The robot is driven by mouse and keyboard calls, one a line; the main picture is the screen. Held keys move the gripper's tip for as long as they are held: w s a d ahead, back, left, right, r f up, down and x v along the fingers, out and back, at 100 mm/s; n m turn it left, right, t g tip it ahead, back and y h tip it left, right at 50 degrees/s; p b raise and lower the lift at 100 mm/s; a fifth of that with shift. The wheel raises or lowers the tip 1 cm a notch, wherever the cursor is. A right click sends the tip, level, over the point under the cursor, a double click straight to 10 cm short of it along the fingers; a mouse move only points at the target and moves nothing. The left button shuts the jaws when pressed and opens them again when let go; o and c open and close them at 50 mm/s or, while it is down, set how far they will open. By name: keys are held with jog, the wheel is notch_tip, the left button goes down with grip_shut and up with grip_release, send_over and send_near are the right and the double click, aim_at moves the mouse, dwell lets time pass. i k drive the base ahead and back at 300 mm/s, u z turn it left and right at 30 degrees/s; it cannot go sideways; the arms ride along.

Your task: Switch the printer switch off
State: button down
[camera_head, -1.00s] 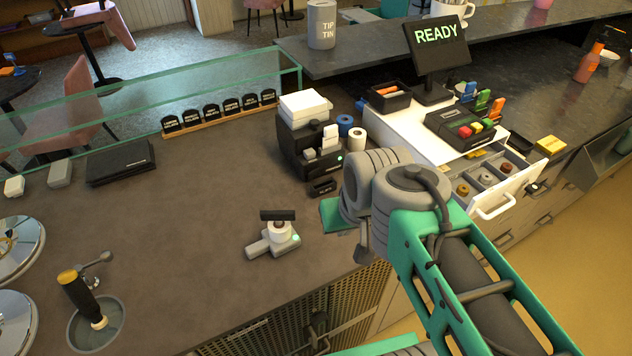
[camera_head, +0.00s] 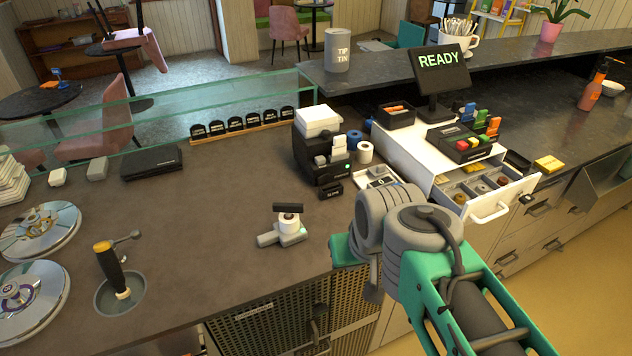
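A black printer-like machine (camera_head: 302,152) stands on the counter right of centre, with white paper slips (camera_head: 339,146) at its front. A small green light (camera_head: 347,166) glows on its front right. A small grey block (camera_head: 320,160) shows on its front; I cannot tell whether this is the switch or how it is set. My arm's grey joint and green links show at the right. My gripper is not visible.
A small black sign (camera_head: 331,190) stands before the machine, and paper rolls (camera_head: 364,152) stand beside it. An open white drawer (camera_head: 490,210) juts out at right. A dipper well (camera_head: 120,292) and round lids (camera_head: 42,232) are at left. The counter's middle is clear.

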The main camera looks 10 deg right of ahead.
aim_at(325, 176)
jog(key=u, duration=1.1)
jog(key=i, duration=0.45)
jog(key=z, duration=0.55)
